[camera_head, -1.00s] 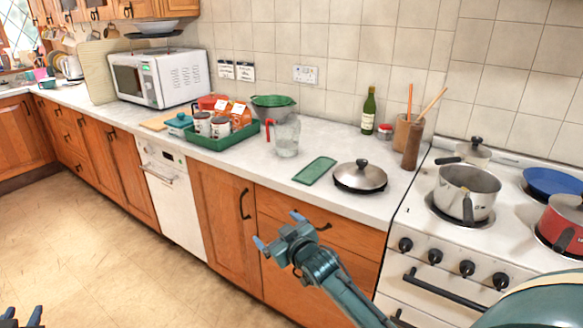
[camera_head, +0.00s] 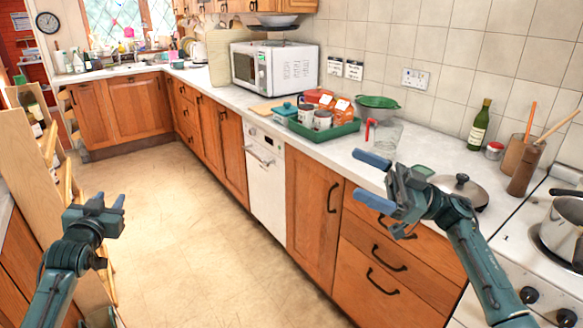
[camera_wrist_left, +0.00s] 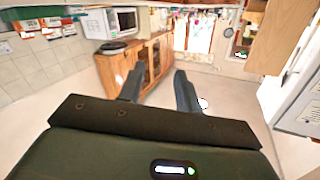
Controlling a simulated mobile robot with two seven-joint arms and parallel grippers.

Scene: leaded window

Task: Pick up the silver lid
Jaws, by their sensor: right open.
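The silver lid (camera_head: 472,190) with a dark knob lies on the worktop at the right in the head view. My right gripper and wrist partly hide its left side. My right gripper (camera_head: 373,181) is open and empty, to the left of the lid in the picture, in front of the worktop edge. Its fingers point left, away from the lid. My left gripper (camera_head: 106,200) is open and empty over the floor at the left. Its two parted fingers also show in the left wrist view (camera_wrist_left: 158,88).
A glass jug (camera_head: 384,137) and a green tray (camera_head: 335,132) of jars stand left of the lid. A bottle (camera_head: 479,128), a wooden pot (camera_head: 516,155) and the stove (camera_head: 515,245) are to its right. A wooden rack (camera_head: 35,140) stands near my left arm. The floor (camera_head: 185,225) is clear.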

